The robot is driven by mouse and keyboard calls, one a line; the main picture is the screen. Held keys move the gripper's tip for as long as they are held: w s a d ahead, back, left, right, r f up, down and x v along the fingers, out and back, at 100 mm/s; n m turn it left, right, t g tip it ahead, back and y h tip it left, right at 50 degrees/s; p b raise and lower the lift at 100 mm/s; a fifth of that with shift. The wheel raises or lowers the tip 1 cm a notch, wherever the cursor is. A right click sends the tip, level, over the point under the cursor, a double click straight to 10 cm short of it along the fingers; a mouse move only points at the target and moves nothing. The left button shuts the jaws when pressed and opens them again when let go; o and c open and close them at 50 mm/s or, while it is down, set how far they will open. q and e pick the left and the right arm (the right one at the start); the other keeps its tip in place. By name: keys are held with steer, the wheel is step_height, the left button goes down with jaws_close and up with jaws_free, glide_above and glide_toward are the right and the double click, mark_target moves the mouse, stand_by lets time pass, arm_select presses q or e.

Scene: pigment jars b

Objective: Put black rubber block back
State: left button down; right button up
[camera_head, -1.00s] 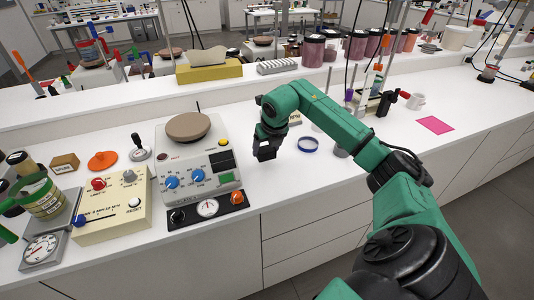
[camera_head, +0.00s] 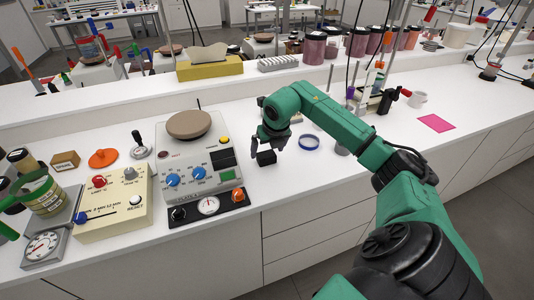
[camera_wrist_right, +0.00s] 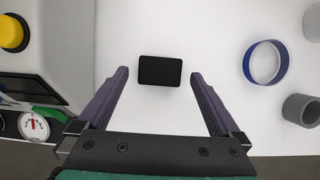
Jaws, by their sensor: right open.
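The black rubber block (camera_head: 266,158) is on the white bench, just right of the hotplate. My right gripper (camera_head: 269,147) is directly above it, pointing down. In the right wrist view the block (camera_wrist_right: 160,70) lies between the two spread fingertips, with a clear gap on each side. The right gripper is open and not touching the block's sides. I cannot make out my left gripper in the head view.
A blue ring (camera_head: 309,143) lies right of the block. The hotplate (camera_head: 224,160) stands close on the left, with a cream control box (camera_head: 112,207) beyond. A pink sheet (camera_head: 436,123) lies far right. The bench front right of the hotplate is clear.

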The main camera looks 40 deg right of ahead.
steer(key=b+v, duration=0.1)
steer(key=v, duration=0.9)
steer(key=shift+f, duration=0.15)
